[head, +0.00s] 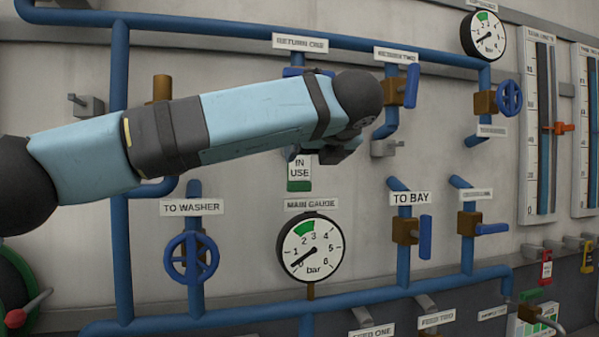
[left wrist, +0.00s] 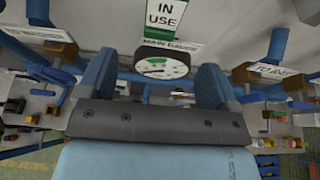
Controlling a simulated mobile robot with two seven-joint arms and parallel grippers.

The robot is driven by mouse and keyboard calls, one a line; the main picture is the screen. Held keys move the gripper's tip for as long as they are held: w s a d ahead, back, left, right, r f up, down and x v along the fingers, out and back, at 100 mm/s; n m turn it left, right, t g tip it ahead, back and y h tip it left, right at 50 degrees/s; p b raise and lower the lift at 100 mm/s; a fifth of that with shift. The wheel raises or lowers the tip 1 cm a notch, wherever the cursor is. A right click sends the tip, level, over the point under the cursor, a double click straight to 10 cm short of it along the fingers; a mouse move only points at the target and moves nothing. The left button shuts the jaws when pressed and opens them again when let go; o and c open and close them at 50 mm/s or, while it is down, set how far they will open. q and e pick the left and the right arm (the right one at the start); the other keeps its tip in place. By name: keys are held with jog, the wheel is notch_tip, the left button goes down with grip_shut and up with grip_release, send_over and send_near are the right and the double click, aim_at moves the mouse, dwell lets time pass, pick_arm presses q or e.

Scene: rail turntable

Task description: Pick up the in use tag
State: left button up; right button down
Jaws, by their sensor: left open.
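The in use tag (head: 300,172) is a white card with black letters and a green lower band. It hangs on the wall above the main gauge, its top partly hidden behind my left arm. It also shows in the left wrist view (left wrist: 166,18) at the top edge, beyond the fingertips and cut off by the frame. My left gripper (head: 338,152) is just right of the tag in the head view, largely hidden by its own wrist. In the left wrist view, its two blue fingers (left wrist: 158,66) are apart with nothing between them. My right gripper is not in view.
Blue pipes (head: 119,90) run across the wall. The main gauge (head: 311,248) is below the tag. A blue wheel valve (head: 191,257) is at lower left, and lever valves (head: 406,230) are to the right. Other tags (head: 546,272) hang at far right.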

aim_at(300, 173)
pick_arm(q)
jog(key=p+x, duration=0.1)
jog(key=x, duration=0.6)
jog(key=shift+p, duration=0.4)
jog(key=shift+w, duration=0.2)
jog(key=p+x, duration=0.3)
jog(key=x, duration=0.1)
jog(key=shift+w+f, duration=0.1)
jog(key=shift+w, duration=0.2)
jog(key=shift+w+f, duration=0.15)
jog(key=shift+w, duration=0.05)
jog(key=shift+s, duration=0.1)
jog(key=shift+c, duration=0.9)
jog(key=c, duration=0.8)
